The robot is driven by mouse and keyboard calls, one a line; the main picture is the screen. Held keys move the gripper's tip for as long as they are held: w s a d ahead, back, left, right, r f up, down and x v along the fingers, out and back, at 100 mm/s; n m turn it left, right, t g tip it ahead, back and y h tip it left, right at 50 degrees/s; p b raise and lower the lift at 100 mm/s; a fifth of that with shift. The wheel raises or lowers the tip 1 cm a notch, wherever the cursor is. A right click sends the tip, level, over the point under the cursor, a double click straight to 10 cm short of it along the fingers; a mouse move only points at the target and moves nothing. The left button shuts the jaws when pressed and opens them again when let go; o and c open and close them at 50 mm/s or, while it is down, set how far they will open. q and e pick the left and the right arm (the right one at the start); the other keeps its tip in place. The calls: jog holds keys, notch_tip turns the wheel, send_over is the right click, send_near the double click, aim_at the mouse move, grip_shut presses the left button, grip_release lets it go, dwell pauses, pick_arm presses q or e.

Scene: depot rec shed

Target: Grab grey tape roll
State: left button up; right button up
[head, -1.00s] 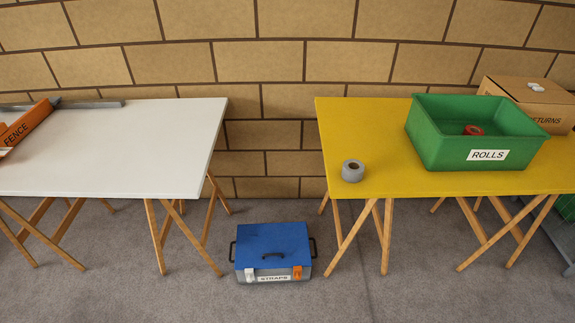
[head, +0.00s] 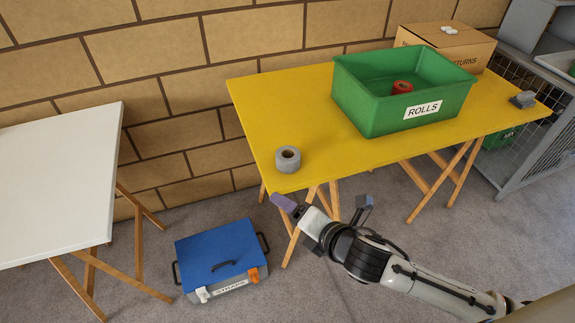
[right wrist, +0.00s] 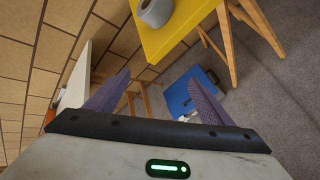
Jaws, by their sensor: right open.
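The grey tape roll (head: 288,159) lies flat on the near left corner of the yellow table (head: 262,110). It also shows at the top of the right wrist view (right wrist: 157,12), on the table's corner. My right gripper (head: 322,202) is open and empty, in front of the table's near edge and apart from the roll. In the right wrist view its two purple fingers (right wrist: 160,95) stand wide apart with nothing between them. My left gripper is not in view.
A green bin (head: 370,112) labelled ROLLS holds a red roll (head: 402,87). A cardboard box (head: 470,46) stands behind it, and a dark grey object (head: 522,99) lies at the table's right end. A blue-lidded case (head: 215,250) is on the floor. A white table (head: 60,180) stands left.

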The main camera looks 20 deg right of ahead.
jog(key=w+d+r+n+t+h+b, duration=0.2)
jog(key=w+d+r+n, duration=0.35)
jog(key=n, duration=0.45)
send_near(285, 153)
jog(key=shift+w+d+n, duration=0.2)
jog(key=shift+d+n, duration=0.1)
jog(key=shift+d, duration=0.1)
jog(key=x, duration=0.4)
jog(key=shift+w+a+f+b, duration=0.25)
jog(key=shift+a+b, duration=0.05)
jog(key=shift+b, duration=0.05)
jog(key=shift+w+f, duration=0.2)
jog(key=shift+w, duration=0.35)
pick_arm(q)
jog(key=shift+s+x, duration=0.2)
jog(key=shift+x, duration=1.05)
pick_arm(e)
jog(key=c, duration=1.2)
